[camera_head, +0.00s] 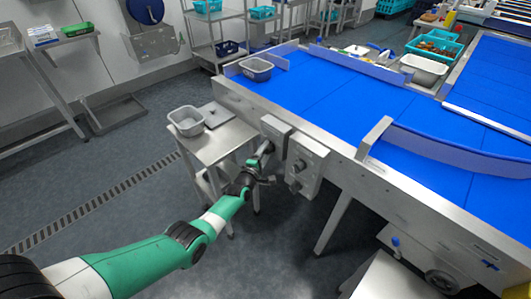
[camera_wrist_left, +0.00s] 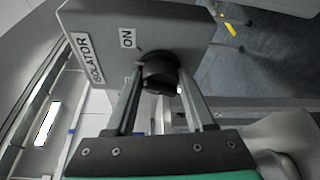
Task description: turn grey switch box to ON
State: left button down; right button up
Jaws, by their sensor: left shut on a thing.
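The grey switch box (camera_head: 276,129) is mounted on the near side of the conveyor frame. In the left wrist view the grey switch box (camera_wrist_left: 190,25) fills the upper part, with an ISOLATOR label and an ON label. Its dark round knob (camera_wrist_left: 160,73) sits below the ON label, between my left gripper's fingers. My left gripper (camera_wrist_left: 160,88) is shut on this knob; it also shows at the box in the head view (camera_head: 268,148). The fingers hide part of the knob and box face, and I cannot tell where the knob points. My right gripper is not in view.
A second control box (camera_head: 306,165) with knobs hangs just right of the switch box. A small steel table (camera_head: 222,140) with a grey tub (camera_head: 187,121) stands to the left. The blue conveyor belt (camera_head: 330,85) lies above and behind. Open floor lies front left.

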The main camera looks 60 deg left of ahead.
pick_arm(q)
jog(key=m+b, duration=0.2)
jog(key=b, duration=0.1)
jog(key=shift+f+m+t+y, duration=0.3)
jog(key=shift+f+t+y, duration=0.1)
jog(key=shift+r+m+b, duration=0.2)
jog(key=shift+m+b, duration=0.6)
jog(key=shift+b, duration=0.25)
jog(key=shift+t, duration=0.3)
jog(key=shift+c, duration=1.3)
grip_release()
jog(key=shift+r, duration=0.1)
